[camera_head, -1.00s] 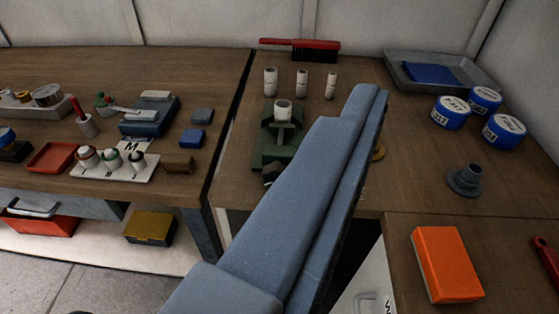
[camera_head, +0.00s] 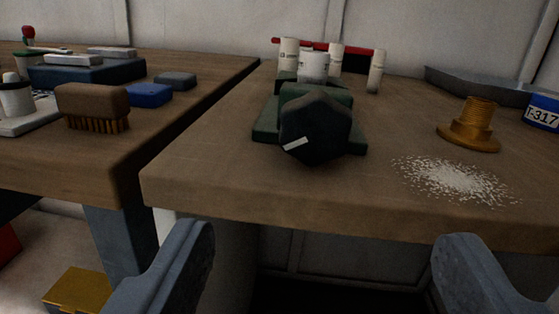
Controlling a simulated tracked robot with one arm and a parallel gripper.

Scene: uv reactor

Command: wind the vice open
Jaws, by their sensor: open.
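The green vice (camera_head: 265,130) stands near the front edge of the right-hand bench. Its dark, many-sided handle knob (camera_head: 315,128) faces me and bears a pale mark on its front. A white cylinder (camera_head: 313,67) shows above the vice; whether the jaws grip it cannot be told, as the knob and body hide them. My gripper (camera_head: 325,262) is open and empty. Its two blue-grey fingers stand wide apart at the bottom of the view, below and in front of the bench edge, apart from the knob.
A brass threaded flange (camera_head: 474,125) and scattered white granules (camera_head: 455,180) lie right of the vice. White cylinders (camera_head: 376,72) and a red-handled brush (camera_head: 320,45) are behind it. A grey tray (camera_head: 480,85) is at back right. A wooden brush (camera_head: 93,105) lies on the left bench.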

